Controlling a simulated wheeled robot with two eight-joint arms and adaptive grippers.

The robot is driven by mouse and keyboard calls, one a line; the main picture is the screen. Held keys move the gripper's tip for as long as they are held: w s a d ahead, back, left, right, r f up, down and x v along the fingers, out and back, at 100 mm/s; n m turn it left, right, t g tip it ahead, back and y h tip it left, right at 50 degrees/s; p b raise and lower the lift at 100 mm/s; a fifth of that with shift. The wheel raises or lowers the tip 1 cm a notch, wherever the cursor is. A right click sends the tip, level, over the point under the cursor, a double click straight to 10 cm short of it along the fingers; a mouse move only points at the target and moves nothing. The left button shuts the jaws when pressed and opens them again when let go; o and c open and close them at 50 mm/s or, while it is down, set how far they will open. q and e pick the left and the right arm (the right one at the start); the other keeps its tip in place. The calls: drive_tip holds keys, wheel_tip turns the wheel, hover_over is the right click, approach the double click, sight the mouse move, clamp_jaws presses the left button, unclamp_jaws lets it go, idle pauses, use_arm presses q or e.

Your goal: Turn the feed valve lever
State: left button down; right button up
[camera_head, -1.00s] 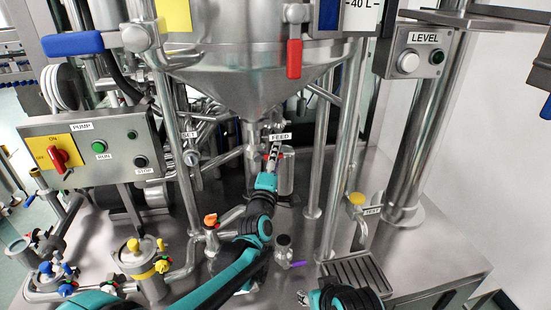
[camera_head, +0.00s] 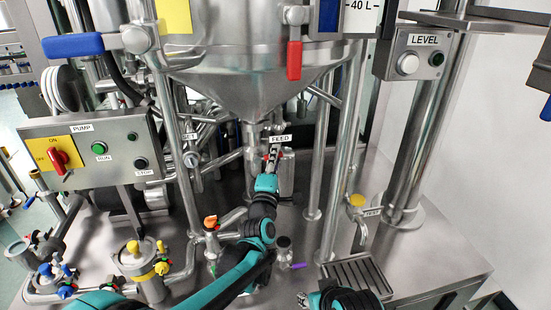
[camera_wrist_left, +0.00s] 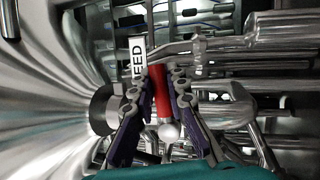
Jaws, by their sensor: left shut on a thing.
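The feed valve lever (camera_wrist_left: 160,92) shows in the left wrist view as a red handle, with a pale round end (camera_wrist_left: 168,131) near it. My left gripper (camera_wrist_left: 162,80) is shut on the lever, one dark finger on each side. The FEED label (camera_wrist_left: 138,60) is just left of the fingertips. In the head view, my left gripper (camera_head: 272,157) reaches up under the cone-bottomed tank (camera_head: 255,85), just below the FEED label (camera_head: 281,139). The fingers hide most of the lever there. My right gripper (camera_head: 303,299) is partly in view at the bottom edge; its jaw state is unclear.
Steel tank legs (camera_head: 318,150) stand right of the left gripper. An orange-topped valve (camera_head: 211,222) and a black-topped fitting (camera_head: 283,242) flank the left forearm. The pump box (camera_head: 95,150) is at left, a yellow-topped tap (camera_head: 357,201) and drain grate (camera_head: 358,275) at right.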

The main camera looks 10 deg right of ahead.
use_arm(q)
drive_tip(key=n, duration=0.2)
drive_tip(key=r+n+t+y, duration=0.1)
drive_tip(key=shift+a+r+n, duration=0.1)
drive_tip(key=shift+a+n, duration=0.05)
drive_tip(key=shift+n, duration=0.25)
drive_tip(key=shift+a+r+n+t+y, duration=0.15)
drive_tip(key=shift+r+n+t+y, duration=0.15)
drive_tip(key=shift+n, duration=0.5)
drive_tip(key=shift+a+r+n+t+y, duration=0.2)
drive_tip(key=shift+n+t+y, duration=0.15)
drive_tip(key=shift+n, duration=0.45)
drive_tip(key=c, duration=1.5)
unclamp_jaws()
drive_tip(key=v, duration=1.2)
